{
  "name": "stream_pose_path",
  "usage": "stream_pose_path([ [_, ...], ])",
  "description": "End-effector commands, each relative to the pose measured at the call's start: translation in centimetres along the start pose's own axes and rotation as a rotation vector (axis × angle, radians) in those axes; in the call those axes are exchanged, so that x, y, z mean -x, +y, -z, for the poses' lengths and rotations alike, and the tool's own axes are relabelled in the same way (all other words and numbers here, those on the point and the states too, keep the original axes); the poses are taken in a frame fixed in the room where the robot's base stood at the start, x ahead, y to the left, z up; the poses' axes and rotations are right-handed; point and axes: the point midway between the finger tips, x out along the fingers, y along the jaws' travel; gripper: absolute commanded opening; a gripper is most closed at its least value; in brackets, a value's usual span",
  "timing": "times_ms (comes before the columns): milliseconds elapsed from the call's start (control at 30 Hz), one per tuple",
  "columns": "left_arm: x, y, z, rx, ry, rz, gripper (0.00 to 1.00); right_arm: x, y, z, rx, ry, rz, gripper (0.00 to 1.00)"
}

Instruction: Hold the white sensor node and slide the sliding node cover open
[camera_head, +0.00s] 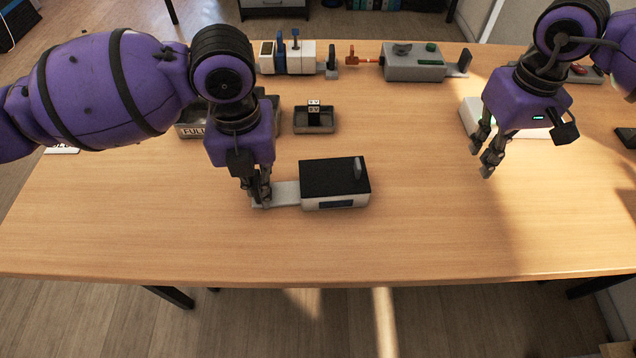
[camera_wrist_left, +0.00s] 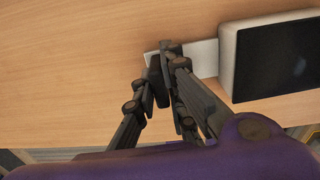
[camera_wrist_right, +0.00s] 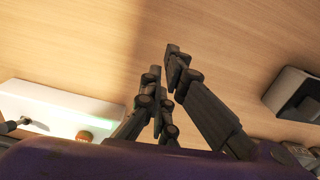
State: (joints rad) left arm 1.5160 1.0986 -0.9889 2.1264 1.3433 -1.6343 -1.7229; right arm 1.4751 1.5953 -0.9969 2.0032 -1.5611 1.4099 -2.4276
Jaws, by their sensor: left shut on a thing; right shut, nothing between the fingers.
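The white sensor node (camera_head: 335,201) stands on the table in front of me, with the black node cover (camera_head: 325,178) across its top. A small grey upright tab (camera_head: 358,168) rises near the cover's right end. A flat pale plate (camera_head: 286,193) juts from the node's left side; it also shows in the left wrist view (camera_wrist_left: 207,57). My left gripper (camera_head: 261,197) is shut at the plate's outer end, on what looks like a grip there, mostly hidden by the fingers. My right gripper (camera_head: 484,172) is shut and empty, above the table to the right of the node.
A small tray (camera_head: 314,127) with a little block stands behind the node. A grey tray marked FULL (camera_head: 192,131) is behind my left gripper. Devices (camera_head: 414,66) line the back edge. A white box (camera_wrist_right: 55,105) lies beneath my right arm. Table between node and right gripper is clear.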

Motion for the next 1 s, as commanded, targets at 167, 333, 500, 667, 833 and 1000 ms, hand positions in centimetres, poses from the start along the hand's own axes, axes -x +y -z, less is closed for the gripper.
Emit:
stream_pose_path([
  [167,0.0,0.0,0.0,0.000,0.000,0.000,0.00,0.0,0.6,0.0,-0.002,0.000,-0.001,0.00],
  [333,0.0,0.0,0.0,0.000,0.000,0.000,0.00,0.0,1.1,0.0,-0.002,0.000,0.000,0.00],
  [500,0.0,0.0,0.0,0.000,0.000,0.000,0.00,0.0,1.6,0.0,-0.002,0.000,0.000,0.00],
  [667,0.0,0.0,0.0,0.000,0.000,0.000,0.00,0.0,2.1,0.0,-0.002,0.000,-0.001,0.00],
  [833,0.0,0.0,0.0,0.000,0.000,0.000,0.00,0.0,2.6,0.0,-0.002,-0.001,-0.001,0.00],
  [1000,0.0,0.0,0.0,0.000,0.000,0.000,0.00,0.0,3.1,0.0,-0.002,0.000,-0.001,0.00],
])
